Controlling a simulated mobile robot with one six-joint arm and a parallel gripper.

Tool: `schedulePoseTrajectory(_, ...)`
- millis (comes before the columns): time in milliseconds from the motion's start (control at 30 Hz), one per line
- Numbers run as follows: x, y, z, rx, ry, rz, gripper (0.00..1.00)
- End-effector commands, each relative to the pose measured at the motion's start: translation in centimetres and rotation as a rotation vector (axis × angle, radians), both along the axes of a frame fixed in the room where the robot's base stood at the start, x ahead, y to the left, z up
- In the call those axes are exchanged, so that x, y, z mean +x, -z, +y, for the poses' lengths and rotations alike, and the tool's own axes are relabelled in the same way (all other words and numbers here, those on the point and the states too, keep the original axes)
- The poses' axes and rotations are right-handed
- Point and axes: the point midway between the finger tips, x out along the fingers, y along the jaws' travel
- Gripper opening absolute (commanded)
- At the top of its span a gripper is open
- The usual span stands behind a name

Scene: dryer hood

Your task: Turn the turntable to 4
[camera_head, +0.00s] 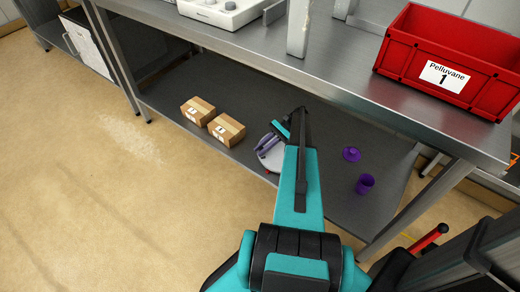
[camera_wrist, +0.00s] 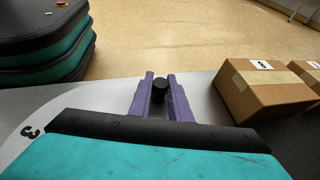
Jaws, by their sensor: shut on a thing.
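The turntable (camera_head: 268,160) is a pale disc on the lower shelf of the steel bench, partly hidden by my arm in the head view. In the wrist view its pale face (camera_wrist: 62,112) shows a black 3 near the rim at the left; other marks are hidden. A black knob (camera_wrist: 160,84) stands up from it. My gripper (camera_wrist: 159,86) has its purple fingers on either side of the knob, shut on it. In the head view my gripper (camera_head: 268,143) is low over the disc.
Two cardboard boxes (camera_head: 213,120) stand left of the turntable on the shelf (camera_head: 330,190). A purple cup (camera_head: 365,184) and a small purple item (camera_head: 351,154) are to the right. The upper bench top (camera_head: 345,70) overhangs the shelf and bears a red bin (camera_head: 450,60).

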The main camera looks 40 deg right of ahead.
Motion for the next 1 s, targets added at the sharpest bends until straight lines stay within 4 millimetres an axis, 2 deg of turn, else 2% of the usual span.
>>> schedulePoseTrajectory(33, -0.3, 0.0, -0.4, -0.006, 0.0, 0.006, 0.0)
schedulePoseTrajectory(67, -0.3, 0.0, -0.3, -0.006, 0.0, 0.005, 0.19)
schedulePoseTrajectory(167, -0.1, 0.0, -0.1, -0.005, -0.003, 0.005, 0.35)
schedulePoseTrajectory(567, 0.3, -0.2, 0.5, -0.004, -0.011, 0.004, 0.36)
schedulePoseTrajectory(767, 0.3, -1.7, 0.5, -0.005, -0.01, 0.004, 0.36)
schedulePoseTrajectory(933, 0.1, -4.0, 0.4, -0.005, -0.009, 0.003, 0.36)
schedulePoseTrajectory(1000, -0.7, -3.7, 1.1, -0.003, -0.009, 0.005, 0.36)
